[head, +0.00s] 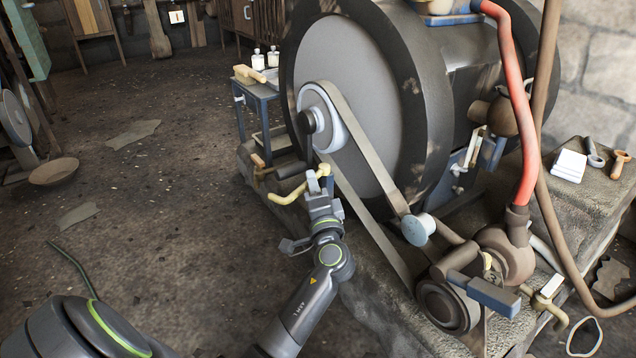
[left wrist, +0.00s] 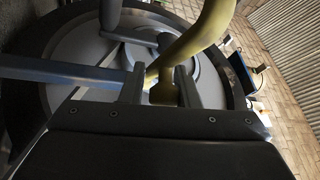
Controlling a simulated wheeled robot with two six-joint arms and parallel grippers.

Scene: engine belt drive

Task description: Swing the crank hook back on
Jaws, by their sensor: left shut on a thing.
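The crank hook (head: 288,196) is a pale yellow curved bar at the left side of the engine, below the upper pulley. In the left wrist view the yellow bar (left wrist: 200,38) curves up from between the fingers. My left gripper (head: 320,188) is shut on its right end, and the fingers (left wrist: 161,88) show on both sides of the yellow piece. A dark crank rod (head: 308,134) stands out in front of the pale pulley (head: 328,116). Whether the hook touches the crank cannot be told. My right gripper is not in view.
A grey belt (head: 362,160) runs from the upper pulley past a round tensioner (head: 418,229) to a lower pulley (head: 447,307). The large drum (head: 405,90) stands behind. A blue stand (head: 258,102) with bottles is at the left. The floor further left is mostly open.

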